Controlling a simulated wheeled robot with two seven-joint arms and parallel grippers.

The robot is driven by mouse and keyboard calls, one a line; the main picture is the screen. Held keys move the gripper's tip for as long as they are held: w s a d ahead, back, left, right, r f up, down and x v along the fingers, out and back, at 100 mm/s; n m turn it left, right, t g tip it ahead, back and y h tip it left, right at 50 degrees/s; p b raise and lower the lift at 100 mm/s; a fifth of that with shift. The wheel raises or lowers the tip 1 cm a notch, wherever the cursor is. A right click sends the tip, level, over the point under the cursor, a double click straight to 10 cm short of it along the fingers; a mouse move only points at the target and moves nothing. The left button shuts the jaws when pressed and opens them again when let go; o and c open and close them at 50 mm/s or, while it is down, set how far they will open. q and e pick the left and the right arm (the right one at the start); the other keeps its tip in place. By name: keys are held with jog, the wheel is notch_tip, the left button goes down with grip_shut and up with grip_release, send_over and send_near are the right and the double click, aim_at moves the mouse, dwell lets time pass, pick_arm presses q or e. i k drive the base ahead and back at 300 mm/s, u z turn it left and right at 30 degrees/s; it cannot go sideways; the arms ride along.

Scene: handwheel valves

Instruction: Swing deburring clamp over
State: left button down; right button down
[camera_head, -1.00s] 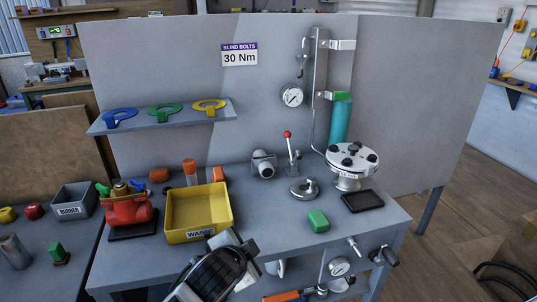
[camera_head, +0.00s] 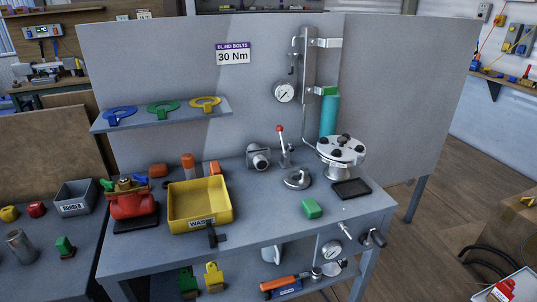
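No part in view is clearly marked as the deburring clamp. A steel fixture with an upright red-knobbed lever (camera_head: 282,145) stands on the grey bench, behind a round steel disc (camera_head: 297,179). A steel cylindrical fitting (camera_head: 258,157) sits just left of the lever. A small dark bracket-like part (camera_head: 212,236) is at the bench's front edge, below the yellow tray; its details are too small to tell. Neither of my grippers is in view.
A gauge (camera_head: 284,92) and shelf with coloured rings (camera_head: 161,114) are behind.

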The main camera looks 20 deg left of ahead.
aim_at(280, 129)
jog(key=u, duration=1.2)
jog(key=k, duration=0.15)
jog(key=z, duration=2.1)
jog(key=i, duration=0.75)
jog(key=u, duration=0.35)
